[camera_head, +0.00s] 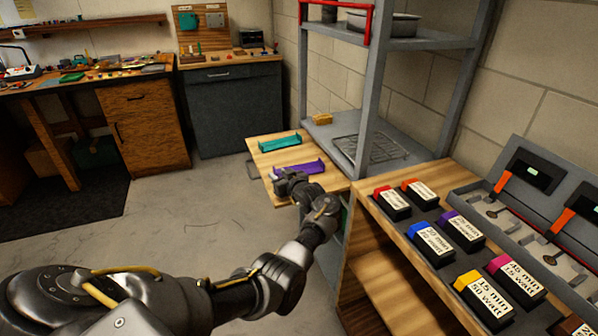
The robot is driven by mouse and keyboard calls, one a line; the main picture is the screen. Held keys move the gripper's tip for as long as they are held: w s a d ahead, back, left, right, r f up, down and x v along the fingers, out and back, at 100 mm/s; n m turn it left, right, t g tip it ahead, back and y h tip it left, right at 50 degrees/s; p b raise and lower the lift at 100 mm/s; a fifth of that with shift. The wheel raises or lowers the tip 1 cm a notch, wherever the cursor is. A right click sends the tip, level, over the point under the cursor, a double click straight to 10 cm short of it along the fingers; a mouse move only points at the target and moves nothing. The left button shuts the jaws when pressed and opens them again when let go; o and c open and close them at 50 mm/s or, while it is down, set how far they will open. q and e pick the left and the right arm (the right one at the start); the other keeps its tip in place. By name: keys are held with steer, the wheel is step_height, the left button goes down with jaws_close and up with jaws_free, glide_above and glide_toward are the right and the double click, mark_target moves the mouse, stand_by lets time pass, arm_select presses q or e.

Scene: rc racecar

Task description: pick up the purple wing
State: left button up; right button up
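The purple wing (304,167) lies on a small wooden board (266,162) beside the grey shelf rack. A teal wing (280,143) lies behind it on the same board. My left arm reaches in from the lower left, and my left gripper (284,177) is over the front part of the board, at the near side of the purple wing. The gripper hides part of the wing's left end. The fingers are small and dark, so I cannot tell whether they are open or touching the wing. My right gripper is not in view.
A grey metal rack (362,90) stands just right of the board. A wooden bench at the right holds several labelled battery packs (431,243) and grey charger units (530,172). A workbench (140,110) and a dark cabinet (235,108) stand at the back. The floor (190,215) at left is clear.

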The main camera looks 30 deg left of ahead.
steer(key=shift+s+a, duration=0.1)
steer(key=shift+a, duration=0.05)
arm_select(q)
jaws_close()
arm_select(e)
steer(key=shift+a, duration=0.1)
arm_select(q)
steer(key=shift+r, duration=0.5)
step_height(320, 180, up, 2)
steer(key=shift+r, duration=0.1)
steer(key=s+d+r+p, duration=0.1)
steer(key=s+d+r, duration=0.5)
steer(key=s+r, duration=0.4)
steer(key=s, duration=0.2)
steer(key=shift+s, duration=0.35)
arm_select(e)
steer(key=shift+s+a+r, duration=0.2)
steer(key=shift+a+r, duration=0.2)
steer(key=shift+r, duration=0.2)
